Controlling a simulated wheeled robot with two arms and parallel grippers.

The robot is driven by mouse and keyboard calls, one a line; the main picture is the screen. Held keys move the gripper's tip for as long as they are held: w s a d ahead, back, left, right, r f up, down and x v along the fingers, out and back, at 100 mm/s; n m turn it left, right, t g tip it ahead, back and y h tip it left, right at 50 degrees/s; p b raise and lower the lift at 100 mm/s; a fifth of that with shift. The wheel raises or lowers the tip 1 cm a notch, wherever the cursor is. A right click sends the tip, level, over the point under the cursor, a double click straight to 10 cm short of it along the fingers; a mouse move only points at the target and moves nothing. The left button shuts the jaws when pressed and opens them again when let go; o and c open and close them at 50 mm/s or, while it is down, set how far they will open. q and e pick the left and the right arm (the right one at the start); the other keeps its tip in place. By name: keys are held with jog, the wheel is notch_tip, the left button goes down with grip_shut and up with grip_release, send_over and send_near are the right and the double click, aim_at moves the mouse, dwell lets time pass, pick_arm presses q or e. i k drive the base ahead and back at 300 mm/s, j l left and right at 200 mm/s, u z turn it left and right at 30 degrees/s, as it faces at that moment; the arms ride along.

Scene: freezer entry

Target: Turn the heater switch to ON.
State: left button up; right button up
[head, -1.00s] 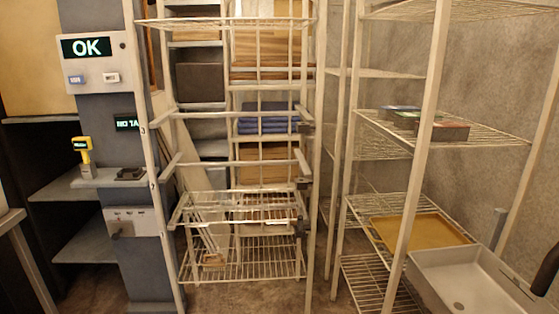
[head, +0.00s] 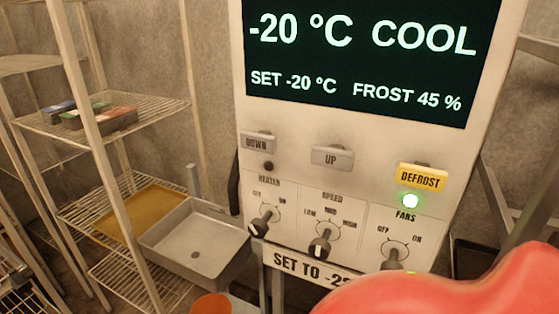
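The heater switch (head: 263,221) is a black rotary knob at the lower left of a pale control panel (head: 340,120) in the head view. It sits under the label HEATER, with OFF at its upper left and ON at its upper right. I cannot tell for sure which mark it points to. The small lamp (head: 268,166) above it is dark. Neither of my grippers shows in the view.
The display (head: 360,60) reads -20 °C COOL. DOWN, UP and yellow DEFROST (head: 422,177) buttons, a speed knob (head: 321,243), and a fans knob (head: 394,256) with a lit green lamp are nearby. A large red rounded shape covers the bottom right.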

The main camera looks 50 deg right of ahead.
aim_at(259, 228)
jog(key=z, duration=1.35)
